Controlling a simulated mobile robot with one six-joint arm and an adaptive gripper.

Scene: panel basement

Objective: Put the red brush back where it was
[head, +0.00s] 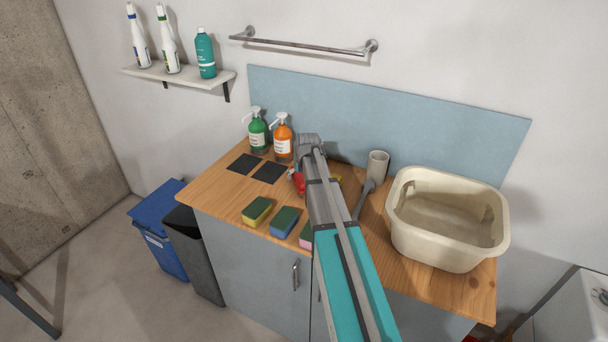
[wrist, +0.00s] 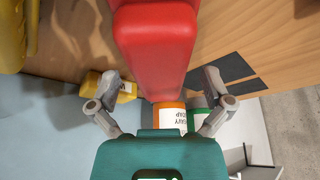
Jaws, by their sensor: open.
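A red object (wrist: 155,45), which I take for the red brush, fills the upper middle of the wrist view. In the head view a small part of it (head: 297,180) shows on the counter, left of my arm; the arm hides the rest. My gripper (wrist: 160,82) is open, with its two fingers spread to either side below the red object in the wrist picture. I see no finger touching it. In the head view the fingers are hidden behind my arm. Two dark squares (head: 268,173) lie flat on the wooden counter (head: 225,182), left of the red object.
Green (head: 257,133) and orange (head: 283,140) pump bottles stand behind the squares. Sponges (head: 284,221) lie along the front edge. A grey brush (head: 364,198), a grey cup (head: 378,164) and a cream basin (head: 452,253) are to the right. A yellow thing (wrist: 12,35) is close by.

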